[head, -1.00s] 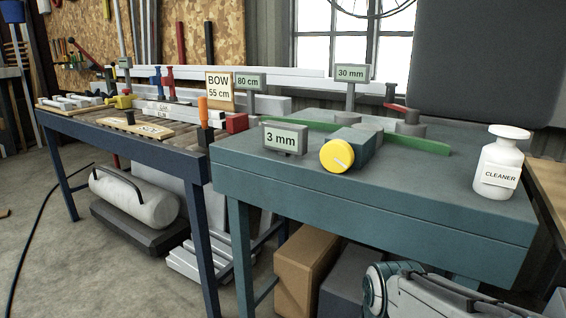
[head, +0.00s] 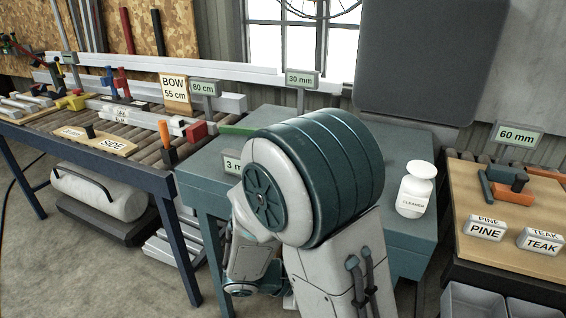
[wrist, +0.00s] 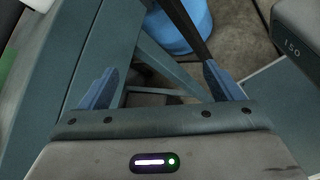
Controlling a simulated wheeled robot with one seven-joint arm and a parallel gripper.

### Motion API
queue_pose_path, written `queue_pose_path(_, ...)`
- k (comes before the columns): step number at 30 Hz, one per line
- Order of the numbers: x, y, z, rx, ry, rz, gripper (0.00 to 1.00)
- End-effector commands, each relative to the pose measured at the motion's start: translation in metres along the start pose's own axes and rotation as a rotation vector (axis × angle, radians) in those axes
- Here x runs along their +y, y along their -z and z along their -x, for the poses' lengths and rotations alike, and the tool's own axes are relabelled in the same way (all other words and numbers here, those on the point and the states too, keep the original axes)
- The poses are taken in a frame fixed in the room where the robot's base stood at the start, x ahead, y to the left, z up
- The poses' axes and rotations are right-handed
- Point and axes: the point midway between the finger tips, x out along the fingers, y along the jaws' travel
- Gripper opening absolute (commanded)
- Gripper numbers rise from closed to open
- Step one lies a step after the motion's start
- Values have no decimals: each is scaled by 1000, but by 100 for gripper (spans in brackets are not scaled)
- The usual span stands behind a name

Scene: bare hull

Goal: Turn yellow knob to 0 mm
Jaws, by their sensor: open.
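The yellow knob does not show in either view now; in the head view my raised arm covers that part of the teal bench (head: 408,150). Between and beyond the fingers I see bench legs and floor, not the knob. In the head view the fingers cannot be made out.
A white cleaner bottle (head: 414,190) stands on the bench's right part. A "30 mm" sign (head: 302,79) stands at the back. A wooden-topped table (head: 490,215) with labelled blocks is at right. A blue rounded object (wrist: 185,30) shows beyond my fingers.

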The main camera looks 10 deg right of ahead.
Motion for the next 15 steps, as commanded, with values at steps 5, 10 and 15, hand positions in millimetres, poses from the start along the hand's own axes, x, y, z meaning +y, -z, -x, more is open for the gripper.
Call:
queue_pose_path(5,51,-15,44,-58,-287,167,86)
queue_pose_path(10,85,-9,90,-76,-571,304,86)
queue_pose_path(15,102,4,136,-59,-824,413,86)
